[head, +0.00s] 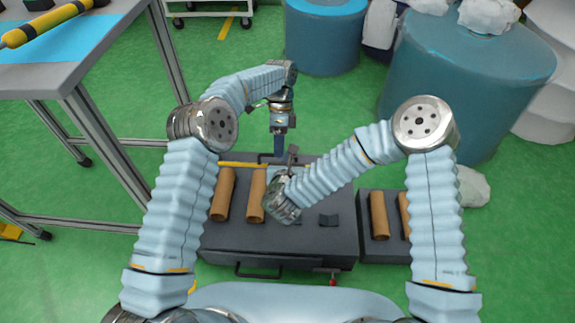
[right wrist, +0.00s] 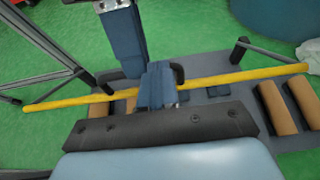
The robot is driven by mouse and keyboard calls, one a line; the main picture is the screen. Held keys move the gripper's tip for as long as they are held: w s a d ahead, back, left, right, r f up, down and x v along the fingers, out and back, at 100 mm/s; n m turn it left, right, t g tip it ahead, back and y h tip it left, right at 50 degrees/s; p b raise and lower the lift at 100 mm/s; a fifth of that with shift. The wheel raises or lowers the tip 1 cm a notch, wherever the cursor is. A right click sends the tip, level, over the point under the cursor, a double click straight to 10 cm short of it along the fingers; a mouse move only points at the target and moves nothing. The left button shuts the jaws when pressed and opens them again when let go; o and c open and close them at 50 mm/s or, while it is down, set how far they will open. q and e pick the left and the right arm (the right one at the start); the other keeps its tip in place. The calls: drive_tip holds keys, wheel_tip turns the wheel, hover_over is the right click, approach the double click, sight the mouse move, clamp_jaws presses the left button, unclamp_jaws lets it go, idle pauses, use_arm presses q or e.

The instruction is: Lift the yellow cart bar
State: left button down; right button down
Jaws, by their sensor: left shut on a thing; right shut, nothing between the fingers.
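The yellow cart bar (right wrist: 230,80) runs across the right wrist view, its ends in the open at both sides. In the head view a short length of the bar (head: 240,164) shows at the cart's far edge. The dark grey cart (head: 300,245) is below. My left gripper (head: 279,150) points down at the bar and is shut on it; the contact is partly hidden. It also shows in the right wrist view (right wrist: 133,70). My right gripper (right wrist: 155,88) is shut and empty, in front of the bar's middle; whether it touches the bar cannot be told.
Brown rolls (head: 222,195) lie on the cart, and more rolls (head: 379,215) lie on a dark section at right. A grey table (head: 75,75) stands at left, with a yellow tool (head: 45,24) on it. Blue drums (head: 470,85) stand behind at right. Green floor lies between.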

use_arm(q)
drive_tip(key=c, duration=1.4)
unclamp_jaws()
drive_tip(key=shift+w+a+f, duration=0.2)
drive_tip(key=shift+w+f, duration=0.2)
drive_tip(key=shift+f, duration=0.1)
drive_tip(key=shift+o, duration=1.2)
drive_tip(key=shift+d+r, duration=0.1)
drive_tip(key=shift+s+d+r, duration=0.1)
drive_tip(key=shift+r, duration=0.05)
